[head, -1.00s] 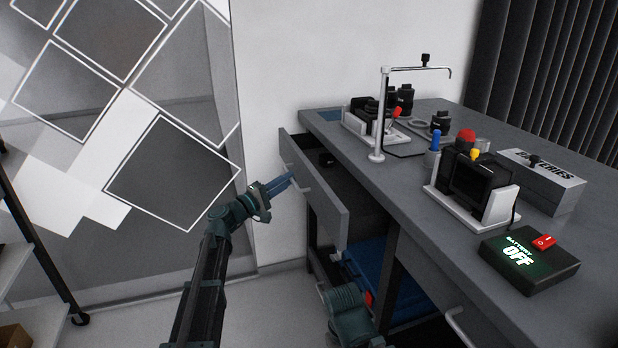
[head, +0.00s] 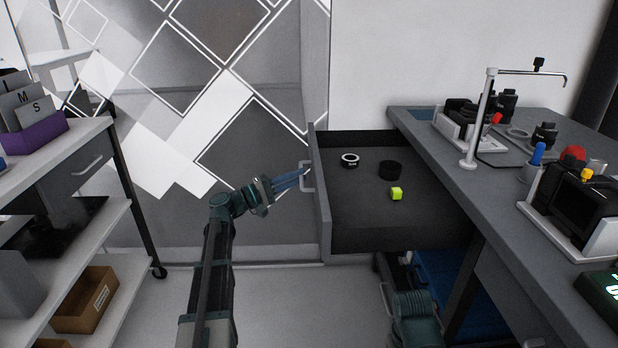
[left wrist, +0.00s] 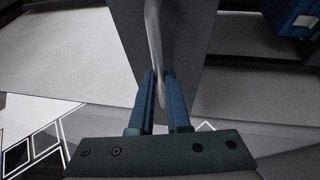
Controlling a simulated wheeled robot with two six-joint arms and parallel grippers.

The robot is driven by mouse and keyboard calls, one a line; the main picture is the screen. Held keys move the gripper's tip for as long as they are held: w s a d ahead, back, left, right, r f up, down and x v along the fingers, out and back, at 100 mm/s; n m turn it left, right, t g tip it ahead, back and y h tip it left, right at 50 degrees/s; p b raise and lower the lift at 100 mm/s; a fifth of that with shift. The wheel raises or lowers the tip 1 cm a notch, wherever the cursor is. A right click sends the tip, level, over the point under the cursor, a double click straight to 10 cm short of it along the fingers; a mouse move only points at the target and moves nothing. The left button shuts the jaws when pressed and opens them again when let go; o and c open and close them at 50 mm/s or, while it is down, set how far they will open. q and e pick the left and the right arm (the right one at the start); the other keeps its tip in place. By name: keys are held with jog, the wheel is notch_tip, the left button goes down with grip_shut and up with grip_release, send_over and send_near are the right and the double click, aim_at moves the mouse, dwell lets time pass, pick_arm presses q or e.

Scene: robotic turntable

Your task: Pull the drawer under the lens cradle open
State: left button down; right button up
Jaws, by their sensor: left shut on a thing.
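The drawer (head: 372,238) stands well out from the desk, with its inside in view. It holds a ring-shaped lens part (head: 349,160), a black round part (head: 390,170) and a yellow-green cube (head: 396,194). My left gripper (head: 303,175) is at the drawer's handle (head: 306,180). In the left wrist view my blue fingers (left wrist: 163,95) are shut on the pale handle bar (left wrist: 153,45). The lens cradle (head: 462,138) is on the desk above the drawer's side. My right arm shows low in the head view, but its fingertips do not.
The desk (head: 430,140) carries a lamp-like stand (head: 488,110) and a white device holder (head: 560,230). A shelf unit (head: 110,130) with a cardboard box (head: 88,300) stands at the left. Floor is free between the shelf and the drawer.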

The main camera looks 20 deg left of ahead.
pick_arm(q)
jog(key=shift+s+a, duration=0.15)
jog(key=shift+a, duration=0.2)
jog(key=c, duration=0.9)
grip_release()
jog(key=b+v, duration=0.2)
jog(key=v, duration=1.1)
jog(key=shift+s+a+f, duration=0.15)
jog(key=shift+s+a, duration=0.15)
